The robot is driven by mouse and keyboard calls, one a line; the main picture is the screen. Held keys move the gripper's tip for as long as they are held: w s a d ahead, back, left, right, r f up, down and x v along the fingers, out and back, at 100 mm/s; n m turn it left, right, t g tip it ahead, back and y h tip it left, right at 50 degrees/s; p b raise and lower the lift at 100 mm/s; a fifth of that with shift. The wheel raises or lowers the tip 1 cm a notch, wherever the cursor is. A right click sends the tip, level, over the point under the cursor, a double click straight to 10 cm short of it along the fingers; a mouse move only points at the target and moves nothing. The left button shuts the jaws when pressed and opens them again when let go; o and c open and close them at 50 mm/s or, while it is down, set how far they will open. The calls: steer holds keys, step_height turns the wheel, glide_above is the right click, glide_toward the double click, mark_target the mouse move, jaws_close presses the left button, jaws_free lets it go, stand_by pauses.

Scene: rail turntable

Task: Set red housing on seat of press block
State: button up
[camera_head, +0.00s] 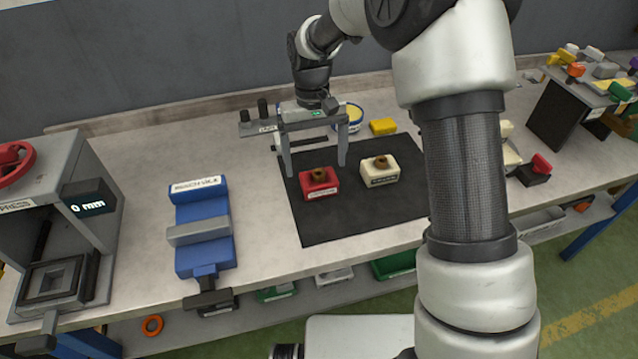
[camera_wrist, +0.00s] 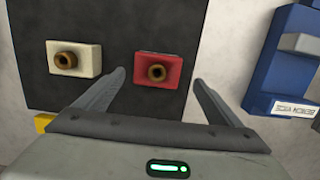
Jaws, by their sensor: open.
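The red housing (camera_head: 319,186) is a red block with a brown ring on top. It sits on a black mat (camera_head: 318,228). In the wrist view the red housing (camera_wrist: 164,70) lies ahead of my gripper, roughly between the lines of its two fingers. My gripper (camera_head: 316,166) is open and empty above and behind the housing; its wrist view (camera_wrist: 158,82) shows the fingers spread wide. The press block (camera_head: 45,215) stands at the far left, with a dark square seat (camera_head: 50,281) at its base and a display reading 0 mm.
A white housing (camera_head: 380,173) with a brown ring sits on the mat to the right of the red one. A blue bench vice (camera_head: 204,227) stands between the mat and the press. A yellow block (camera_head: 383,126) lies behind the mat.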

mark_target(319, 176)
steer(key=f, duration=0.5)
steer(key=shift+s+d+f, duration=0.1)
steer(key=shift+s+d, duration=0.3)
steer(key=c, duration=1.7)
